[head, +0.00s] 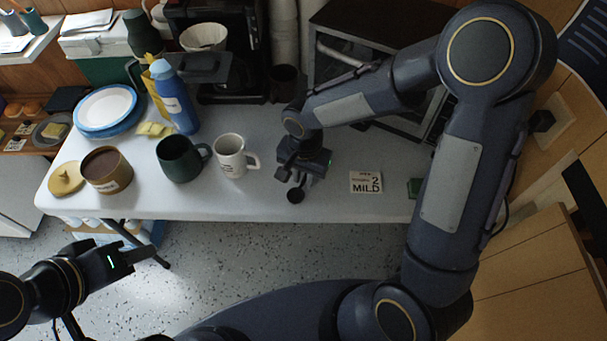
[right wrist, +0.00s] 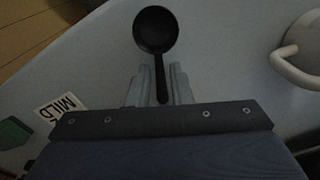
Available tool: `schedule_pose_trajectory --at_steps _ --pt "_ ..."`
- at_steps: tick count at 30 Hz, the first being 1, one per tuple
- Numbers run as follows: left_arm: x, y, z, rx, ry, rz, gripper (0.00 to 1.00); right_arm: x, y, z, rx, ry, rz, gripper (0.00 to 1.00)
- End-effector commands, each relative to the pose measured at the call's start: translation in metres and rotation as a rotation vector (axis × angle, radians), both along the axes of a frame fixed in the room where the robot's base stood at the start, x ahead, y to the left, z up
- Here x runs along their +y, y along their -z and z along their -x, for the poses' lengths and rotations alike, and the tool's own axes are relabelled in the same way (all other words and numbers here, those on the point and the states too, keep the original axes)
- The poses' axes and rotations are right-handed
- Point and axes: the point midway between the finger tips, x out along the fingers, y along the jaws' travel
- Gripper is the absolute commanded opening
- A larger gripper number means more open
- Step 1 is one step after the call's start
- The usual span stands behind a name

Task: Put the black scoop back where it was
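The black scoop (head: 295,195) has a round bowl and a thin handle. In the right wrist view the scoop (right wrist: 156,32) has its handle between the fingers of my right gripper (right wrist: 160,82), which look closed on it. In the head view my right gripper (head: 297,177) points down over the table's front part, right of the white mug. An open tin (head: 108,183) with brown contents stands at the left, its tan lid (head: 66,178) beside it. My left gripper (head: 145,256) is empty in front of the table; its finger opening is unclear.
A green mug (head: 178,166) and white mug (head: 230,162) stand between the tin and my right gripper. A "MILD" card (head: 366,188) lies to the right. A blue bottle (head: 172,100), plates (head: 106,105) and a coffee maker (head: 213,60) are behind. The table's front middle is clear.

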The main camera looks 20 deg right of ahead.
Motion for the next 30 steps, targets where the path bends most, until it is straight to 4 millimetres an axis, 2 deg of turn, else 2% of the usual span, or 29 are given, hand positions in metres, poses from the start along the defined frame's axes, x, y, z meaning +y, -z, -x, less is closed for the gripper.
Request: schedule_pose_trajectory --at_steps 1,3,14,17,24,30 --pt "0.0 -0.001 0.0 0.0 0.0 0.0 0.36 0.0 -0.001 0.0 0.0 0.0 0.0 0.26" --pt "0.0 -0.001 0.0 0.0 0.0 0.0 0.36 0.0 -0.001 0.0 0.0 0.0 0.0 0.34" --pt "0.0 -0.006 0.0 -0.001 0.0 0.0 0.36 0.0 -0.007 0.0 -0.001 0.0 -0.001 0.34" --pt "0.0 -0.007 0.0 -0.001 0.0 0.0 0.36 0.0 -0.021 -0.001 -0.005 0.002 -0.001 0.34" --pt "0.0 -0.013 0.0 0.0 0.0 0.0 0.36 -0.001 -0.073 0.0 -0.006 0.001 -0.003 0.34" --pt "0.0 -0.017 0.0 0.0 0.0 0.0 0.36 -0.001 -0.108 0.001 -0.003 0.0 -0.001 0.34"
